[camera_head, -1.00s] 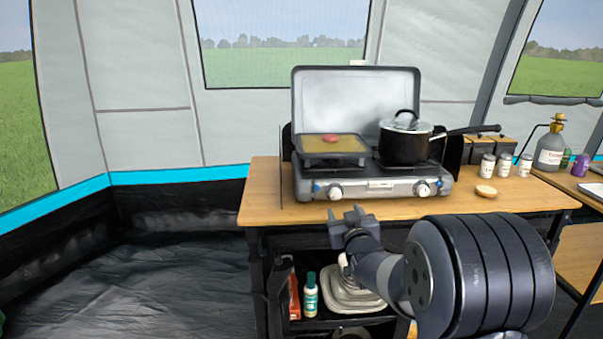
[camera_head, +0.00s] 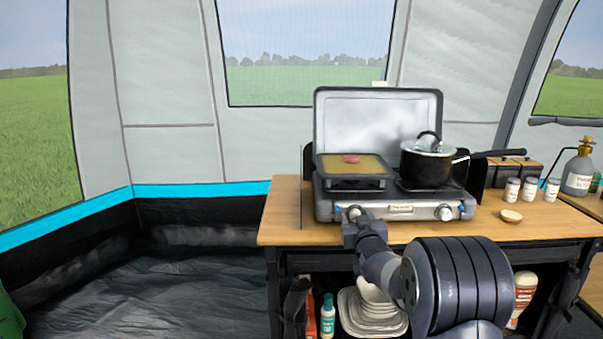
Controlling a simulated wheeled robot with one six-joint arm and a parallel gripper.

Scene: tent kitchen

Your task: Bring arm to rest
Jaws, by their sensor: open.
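My gripper (camera_head: 352,217) is in the head view, in front of the camp stove's left knob and near the table's front edge. It is open, and I see nothing between its fingers. My arm reaches in from the lower right. The camp stove (camera_head: 400,209) stands on the wooden table with its lid up. Whether my gripper touches the stove or table cannot be told.
A griddle (camera_head: 352,171) with a pink patty (camera_head: 351,159) sits on the stove's left side, a black pot (camera_head: 428,168) on its right. A bun half (camera_head: 511,215) and several jars (camera_head: 530,187) are at right on the table (camera_head: 280,217). The floor at left is clear.

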